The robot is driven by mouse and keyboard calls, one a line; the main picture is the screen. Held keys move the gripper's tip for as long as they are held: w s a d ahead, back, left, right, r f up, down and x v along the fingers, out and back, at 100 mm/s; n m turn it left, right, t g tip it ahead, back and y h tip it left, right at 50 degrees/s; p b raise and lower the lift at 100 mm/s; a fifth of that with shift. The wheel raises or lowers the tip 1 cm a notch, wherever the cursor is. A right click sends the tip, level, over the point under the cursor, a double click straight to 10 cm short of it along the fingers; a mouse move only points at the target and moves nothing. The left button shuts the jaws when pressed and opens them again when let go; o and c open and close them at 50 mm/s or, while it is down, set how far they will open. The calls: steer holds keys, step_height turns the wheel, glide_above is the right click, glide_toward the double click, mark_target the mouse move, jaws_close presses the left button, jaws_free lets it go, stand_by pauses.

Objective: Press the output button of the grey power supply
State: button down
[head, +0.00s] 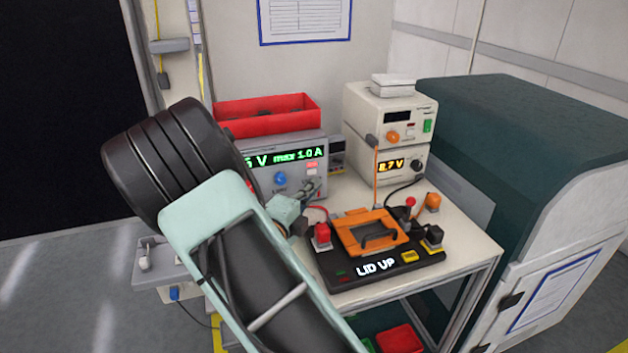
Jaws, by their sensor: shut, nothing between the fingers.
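The grey power supply (284,166) stands at the back left of the trolley top. A blue knob (280,179) sits below the display. A small reddish button area (312,169) is at the right of its front panel. My gripper (316,185) is shut and empty, just in front of the panel and slightly below that reddish area. I cannot tell whether the fingertips touch the panel. My arm covers the supply's left side.
A black fixture (388,268) with an orange lid frame reads "LID UP" and lies right of my gripper. Cream instruments (390,112) are stacked behind it, the lower reading 8.7 V. A dark green cabinet (520,130) bounds the right.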

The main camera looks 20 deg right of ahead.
steer(key=v, duration=0.9)
steer(key=shift+s+a, duration=0.15)
steer(key=shift+a, duration=0.15)
steer(key=shift+r+p, duration=0.1)
steer(key=shift+p, duration=0.25)
step_height(320, 180, up, 7)
steer(key=p, duration=0.8)
